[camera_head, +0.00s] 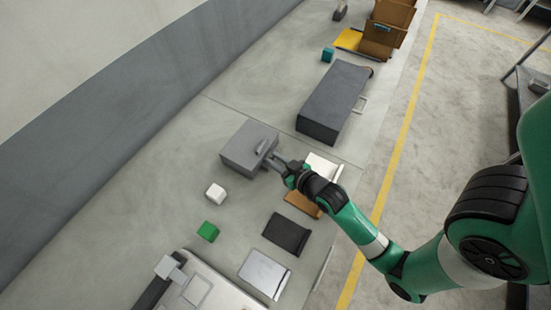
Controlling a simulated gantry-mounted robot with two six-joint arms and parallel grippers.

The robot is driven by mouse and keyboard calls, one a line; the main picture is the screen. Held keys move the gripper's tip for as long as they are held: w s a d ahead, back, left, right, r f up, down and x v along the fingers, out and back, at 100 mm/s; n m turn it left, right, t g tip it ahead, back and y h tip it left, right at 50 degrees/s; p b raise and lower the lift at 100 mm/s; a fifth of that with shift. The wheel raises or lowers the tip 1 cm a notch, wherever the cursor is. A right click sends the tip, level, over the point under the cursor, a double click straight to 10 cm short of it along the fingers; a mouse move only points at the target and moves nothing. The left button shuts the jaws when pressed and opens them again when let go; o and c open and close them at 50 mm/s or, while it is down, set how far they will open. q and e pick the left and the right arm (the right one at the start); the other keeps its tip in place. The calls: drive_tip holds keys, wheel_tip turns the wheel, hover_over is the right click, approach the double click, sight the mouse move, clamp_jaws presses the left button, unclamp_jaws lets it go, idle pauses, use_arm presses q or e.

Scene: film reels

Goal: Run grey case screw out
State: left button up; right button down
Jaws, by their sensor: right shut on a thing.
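The grey case (243,151) is a small box on the light bench top, left of the picture's middle. A short grey screw-like piece (261,146) stands up at its top right side. My right gripper (270,158) reaches in from the right at the case's right edge. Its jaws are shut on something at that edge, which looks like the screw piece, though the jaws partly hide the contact. My left gripper is not in view.
A long dark grey box (332,103) stands behind to the right. A white cube (215,191) and a green cube (208,231) sit in front of the case. Flat dark (286,235) and silver (264,273) pieces lie near the bench's right edge. A teal cube (328,54) is far back.

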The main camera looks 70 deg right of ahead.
drive_tip(key=shift+d+n+y+p, duration=0.1)
drive_tip(key=shift+n+y+p, duration=0.4)
drive_tip(key=shift+p, duration=0.1)
drive_tip(key=c, duration=1)
unclamp_jaws()
drive_tip(key=shift+t, duration=0.3)
drive_tip(key=v, duration=1.1)
drive_tip(key=shift+s+f+p, duration=0.1)
drive_tip(key=shift+s+p, duration=0.05)
drive_tip(key=shift+p, duration=0.15)
drive_tip(key=shift+s+a+r, duration=0.2)
drive_tip(key=shift+w, duration=0.1)
